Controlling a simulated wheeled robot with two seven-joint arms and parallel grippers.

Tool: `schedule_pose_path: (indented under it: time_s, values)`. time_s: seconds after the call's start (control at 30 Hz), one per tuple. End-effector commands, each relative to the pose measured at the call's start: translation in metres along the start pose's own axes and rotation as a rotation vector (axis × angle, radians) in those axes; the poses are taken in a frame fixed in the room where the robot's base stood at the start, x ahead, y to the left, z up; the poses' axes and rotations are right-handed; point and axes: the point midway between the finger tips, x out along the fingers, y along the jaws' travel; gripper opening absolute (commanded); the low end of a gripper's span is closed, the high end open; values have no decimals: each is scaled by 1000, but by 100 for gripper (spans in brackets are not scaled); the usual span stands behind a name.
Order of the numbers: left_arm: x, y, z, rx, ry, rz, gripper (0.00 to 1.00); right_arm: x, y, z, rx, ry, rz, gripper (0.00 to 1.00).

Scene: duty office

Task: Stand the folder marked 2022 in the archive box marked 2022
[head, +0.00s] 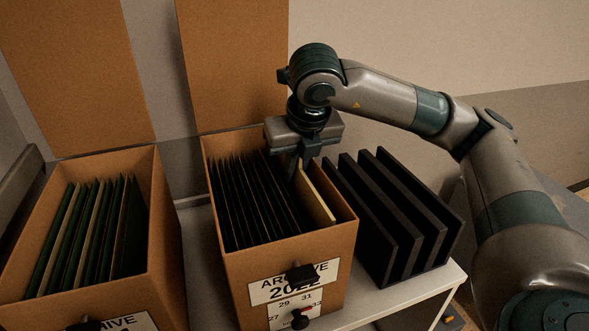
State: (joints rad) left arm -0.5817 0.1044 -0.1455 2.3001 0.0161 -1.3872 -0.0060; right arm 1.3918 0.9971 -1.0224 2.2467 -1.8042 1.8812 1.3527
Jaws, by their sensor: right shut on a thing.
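The archive box marked 2022 (282,252) stands open on the white table, its label facing me. Dark folders stand packed in its left and middle part. A yellowish folder (317,201) stands upright inside the box at the right side, slightly apart from the dark ones. Its marking cannot be read. My right gripper (301,165) is over the box from above, shut on the top edge of the yellowish folder. My left gripper is not in view.
A second archive box (163,228) with green and pale folders stands at the left; its year is hidden. A black slotted rack (403,243) stands close to the right of the 2022 box, with empty slots. The white table's edge (459,275) lies just beyond it.

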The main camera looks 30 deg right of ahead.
Motion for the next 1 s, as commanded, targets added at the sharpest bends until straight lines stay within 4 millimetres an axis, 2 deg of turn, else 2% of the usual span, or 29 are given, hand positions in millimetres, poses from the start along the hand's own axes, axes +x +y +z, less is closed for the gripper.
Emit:
schedule_pose_path:
  time_s: [0.47, 0.57, 0.6, 1.0]
  values:
    - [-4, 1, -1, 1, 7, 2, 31, 2, 0, -1, 0, 0, 0, 0]
    - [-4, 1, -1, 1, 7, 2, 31, 2, 0, -1, 0, 0, 0, 24]
    - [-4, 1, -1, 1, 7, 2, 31, 2, 0, -1, 0, 0, 0, 27]
    - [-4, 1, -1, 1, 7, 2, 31, 2, -1, -1, 1, 0, -2, 27]
